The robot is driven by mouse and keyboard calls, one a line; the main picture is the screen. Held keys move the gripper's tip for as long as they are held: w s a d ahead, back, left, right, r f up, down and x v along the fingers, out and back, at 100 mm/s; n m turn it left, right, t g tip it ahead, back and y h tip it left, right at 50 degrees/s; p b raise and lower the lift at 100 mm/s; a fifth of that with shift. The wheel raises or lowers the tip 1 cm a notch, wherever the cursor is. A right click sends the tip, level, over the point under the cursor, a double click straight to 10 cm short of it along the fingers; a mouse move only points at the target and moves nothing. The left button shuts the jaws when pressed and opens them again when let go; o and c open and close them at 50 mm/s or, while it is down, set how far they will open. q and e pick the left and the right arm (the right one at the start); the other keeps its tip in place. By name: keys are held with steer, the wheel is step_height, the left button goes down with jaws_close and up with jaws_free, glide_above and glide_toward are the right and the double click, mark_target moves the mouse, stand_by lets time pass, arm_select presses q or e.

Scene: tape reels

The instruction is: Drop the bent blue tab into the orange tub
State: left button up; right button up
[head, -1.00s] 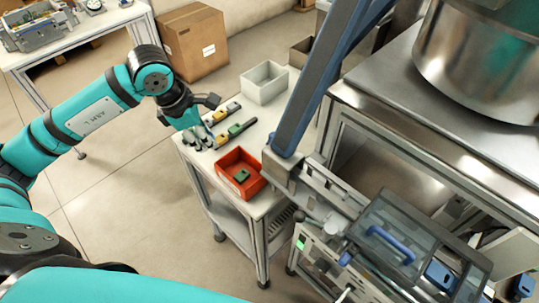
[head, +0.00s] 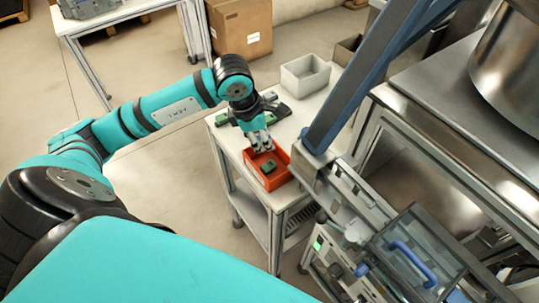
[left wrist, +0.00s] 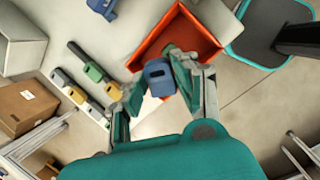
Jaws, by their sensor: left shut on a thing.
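The bent blue tab (left wrist: 158,78) is between the fingers of my left gripper (left wrist: 157,84), which is shut on it. The orange tub (left wrist: 207,32) lies beyond the tab in the left wrist view, and the tab overlaps its near edge there. In the head view my left gripper (head: 262,147) is above the far part of the orange tub (head: 276,184). The tab is hard to make out there. A dark green piece (head: 268,167) lies inside the tub. My right gripper does not show.
A grey bin (head: 305,76) stands at the back of the table. Several yellow, green and grey pieces (left wrist: 90,73) lie in rows beside the tub. A blue post (head: 360,75) and a metal fixture (head: 350,195) stand close on the tub's right.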

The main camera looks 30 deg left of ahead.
arm_select(q)
steer(key=shift+f, duration=0.1)
steer(key=o, duration=0.8)
steer(key=shift+r, duration=0.35)
steer(key=v, duration=1.1)
steer(key=shift+r, duration=0.2)
steer(key=shift+s, duration=0.15)
